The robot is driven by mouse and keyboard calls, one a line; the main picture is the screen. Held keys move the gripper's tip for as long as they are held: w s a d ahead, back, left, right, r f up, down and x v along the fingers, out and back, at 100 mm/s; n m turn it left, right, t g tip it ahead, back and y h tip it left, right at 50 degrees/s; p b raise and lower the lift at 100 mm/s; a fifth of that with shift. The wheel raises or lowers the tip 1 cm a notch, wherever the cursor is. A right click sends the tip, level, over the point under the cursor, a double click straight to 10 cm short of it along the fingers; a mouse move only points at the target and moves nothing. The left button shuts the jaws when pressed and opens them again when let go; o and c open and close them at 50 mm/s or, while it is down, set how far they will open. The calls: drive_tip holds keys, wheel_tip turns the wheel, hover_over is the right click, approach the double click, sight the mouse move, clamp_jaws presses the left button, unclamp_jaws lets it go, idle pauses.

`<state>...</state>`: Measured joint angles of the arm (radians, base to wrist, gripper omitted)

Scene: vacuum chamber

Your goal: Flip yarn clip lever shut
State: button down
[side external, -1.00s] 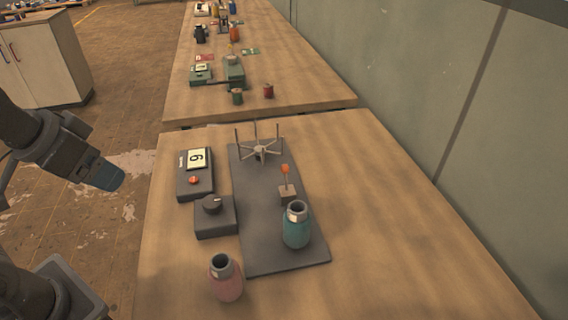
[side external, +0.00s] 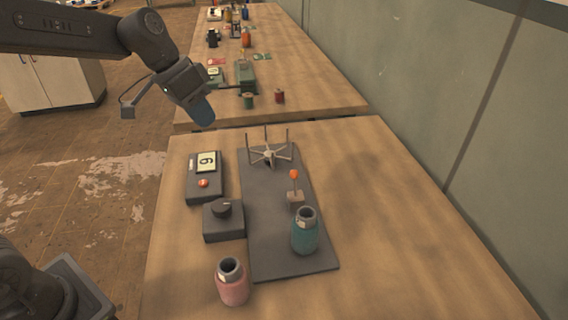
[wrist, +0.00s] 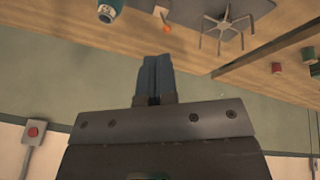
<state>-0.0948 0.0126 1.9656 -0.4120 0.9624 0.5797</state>
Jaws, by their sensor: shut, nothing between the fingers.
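The yarn clip is a small tan block (side external: 295,197) on the dark base plate (side external: 268,222), with an upright lever ending in an orange tip (side external: 294,174). The orange tip also shows at the top of the wrist view (wrist: 167,29). My gripper (side external: 205,115) is in the air above the left back corner of the near table, left of the clip and well apart from it. Its blue fingers are shut together with nothing between them, as the wrist view shows (wrist: 153,78).
A spoked yarn holder with upright pegs (side external: 269,154) stands behind the clip, a teal jar (side external: 305,236) in front. A display box (side external: 205,185), a knob box (side external: 223,221) and a pink jar (side external: 232,285) stand to the left. The table's right side is clear.

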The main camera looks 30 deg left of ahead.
sight(295, 184)
drive_tip(key=w+a+f+m+h, duration=0.2)
drive_tip(key=w+f+h, duration=0.1)
drive_tip(key=w+f, duration=0.9)
drive_tip(key=w, duration=0.4)
drive_tip(key=shift+a+g, duration=0.25)
drive_tip(key=shift+g, duration=0.15)
drive_tip(key=shift+w+f, duration=0.1)
drive_tip(key=x, duration=0.9)
drive_tip(key=shift+d+f, duration=0.15)
drive_tip(key=shift+d, duration=0.2)
drive_tip(key=d, duration=0.3)
drive_tip(key=shift+s+f, duration=0.1)
drive_tip(key=shift+s, duration=0.3)
drive_tip(key=shift+s+d, duration=0.2)
drive_tip(key=shift+d, duration=0.25)
